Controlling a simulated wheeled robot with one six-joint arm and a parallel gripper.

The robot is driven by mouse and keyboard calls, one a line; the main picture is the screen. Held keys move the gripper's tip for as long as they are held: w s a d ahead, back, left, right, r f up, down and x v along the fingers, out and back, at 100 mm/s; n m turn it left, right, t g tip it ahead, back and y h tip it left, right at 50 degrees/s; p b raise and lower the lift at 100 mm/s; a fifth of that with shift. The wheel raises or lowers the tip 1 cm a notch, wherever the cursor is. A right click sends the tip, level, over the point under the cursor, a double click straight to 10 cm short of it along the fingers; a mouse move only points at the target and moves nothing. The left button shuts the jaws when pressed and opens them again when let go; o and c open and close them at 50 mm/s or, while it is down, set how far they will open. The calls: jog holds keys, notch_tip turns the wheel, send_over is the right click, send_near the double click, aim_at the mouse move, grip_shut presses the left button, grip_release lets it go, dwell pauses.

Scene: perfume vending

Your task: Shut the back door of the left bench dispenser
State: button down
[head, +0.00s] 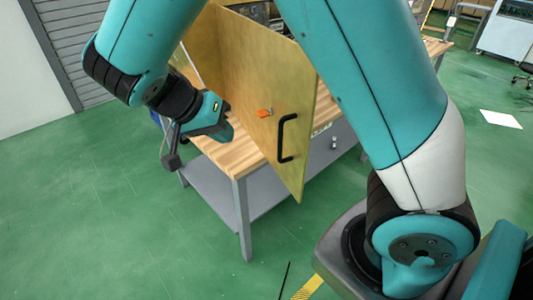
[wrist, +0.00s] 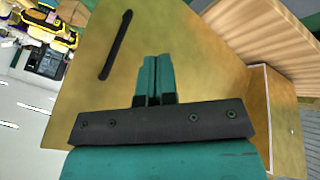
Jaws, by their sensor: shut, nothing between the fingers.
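The back door (head: 245,70) of the dispenser is a yellowish wood panel standing open, swung out past the edge of the bench. It has a black bar handle (head: 286,138) and an orange latch piece (head: 264,112). My gripper (head: 228,132) is low at the left of the door in the head view, near its lower part. In the wrist view, the shut, empty fingers (wrist: 153,65) point at the panel (wrist: 200,60), with the handle (wrist: 117,45) up and left of them. I cannot tell whether the fingertips touch the panel. The dispenser's inside is mostly hidden.
The dispenser stands on a wood-topped bench (head: 236,158) with grey legs and a lower shelf (head: 268,190). The green floor (head: 110,200) in front and to the left is clear. A grey shutter (head: 75,40) is at the far left.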

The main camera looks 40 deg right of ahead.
jog(key=s+d+f, duration=0.4)
jog(key=d+f, duration=0.3)
jog(key=d, duration=0.1)
jog(key=shift+d+f, duration=0.15)
jog(key=shift+f, duration=0.05)
